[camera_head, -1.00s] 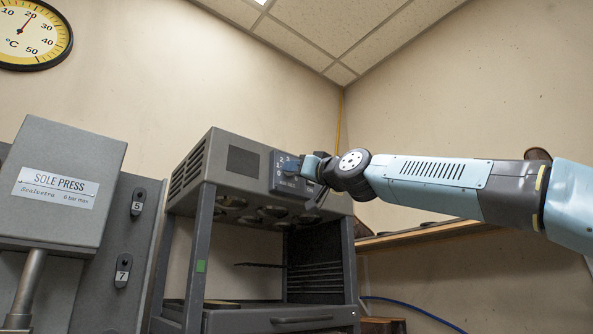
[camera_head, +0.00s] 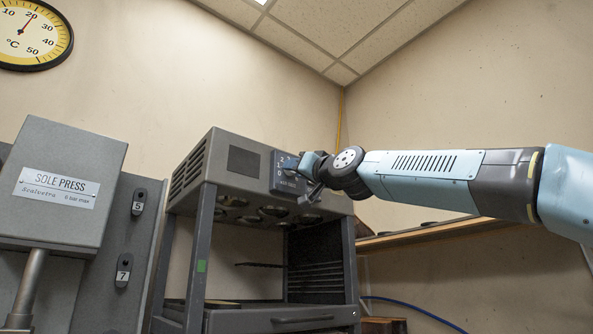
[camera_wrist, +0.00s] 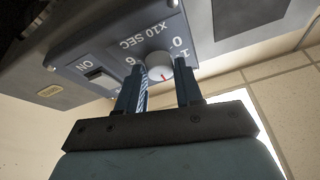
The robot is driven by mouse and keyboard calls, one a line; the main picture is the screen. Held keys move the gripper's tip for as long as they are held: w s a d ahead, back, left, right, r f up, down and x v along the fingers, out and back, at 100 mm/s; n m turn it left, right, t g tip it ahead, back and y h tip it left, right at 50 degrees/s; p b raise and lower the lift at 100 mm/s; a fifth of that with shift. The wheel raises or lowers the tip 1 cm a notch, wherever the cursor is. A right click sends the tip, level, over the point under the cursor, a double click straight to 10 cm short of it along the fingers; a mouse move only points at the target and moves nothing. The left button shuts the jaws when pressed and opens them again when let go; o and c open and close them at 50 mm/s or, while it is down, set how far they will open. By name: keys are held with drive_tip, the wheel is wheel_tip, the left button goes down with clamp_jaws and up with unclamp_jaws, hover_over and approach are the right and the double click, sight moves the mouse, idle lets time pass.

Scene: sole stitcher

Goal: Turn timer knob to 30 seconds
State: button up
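The timer knob (camera_wrist: 159,67) is a pale round dial with a red mark, on a dark panel (camera_head: 284,171) of the grey oven-like machine. In the wrist view, the mark points down the picture, and a "6", a "0", a "1" and "X10 SEC" show around the knob. My gripper (camera_wrist: 160,68) is open, its two blue fingers spread to either side of the knob. Small gaps show between knob and fingers; I cannot tell how deep the fingers reach. In the head view, my gripper (camera_head: 297,165) hides the knob and part of the panel.
An ON switch (camera_wrist: 98,78) sits beside the dial in the wrist view. The machine's body (camera_head: 205,165) has an open front below. A sole press (camera_head: 65,185) stands at left, and a wooden shelf (camera_head: 425,233) runs behind my arm.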

drive_tip(key=o, duration=0.4)
drive_tip(key=shift+s+f, duration=0.1)
drive_tip(key=v, duration=1.3)
drive_tip(key=shift+s+d+f, duration=0.1)
drive_tip(key=shift+s+d, duration=0.1)
drive_tip(key=shift+d, duration=0.05)
drive_tip(key=s+d+f+m+g+h, duration=0.1)
drive_tip(key=s+d+f+g+h, duration=0.15)
drive_tip(key=f, duration=1.15)
drive_tip(key=s+d+f+g+h, duration=0.2)
drive_tip(key=f+g+h, duration=0.2)
drive_tip(key=f, duration=1)
drive_tip(key=s+d+f+m+g+h, duration=0.1)
drive_tip(key=s+d+f+g+h, duration=0.15)
drive_tip(key=f, duration=1.15)
drive_tip(key=s+d+f+g+h, duration=0.1)
drive_tip(key=s+f, duration=0.1)
drive_tip(key=f, duration=0.2)
drive_tip(key=s+d+f+m+g+h, duration=0.1)
drive_tip(key=s+d+f+g, duration=0.1)
drive_tip(key=s+f, duration=0.1)
drive_tip(key=s+d+f+g+h, duration=0.1)
drive_tip(key=s+f, duration=0.1)
drive_tip(key=f, duration=0.3)
drive_tip(key=shift+s+d+m+g, duration=0.25)
drive_tip(key=shift+s+m+g, duration=0.05)
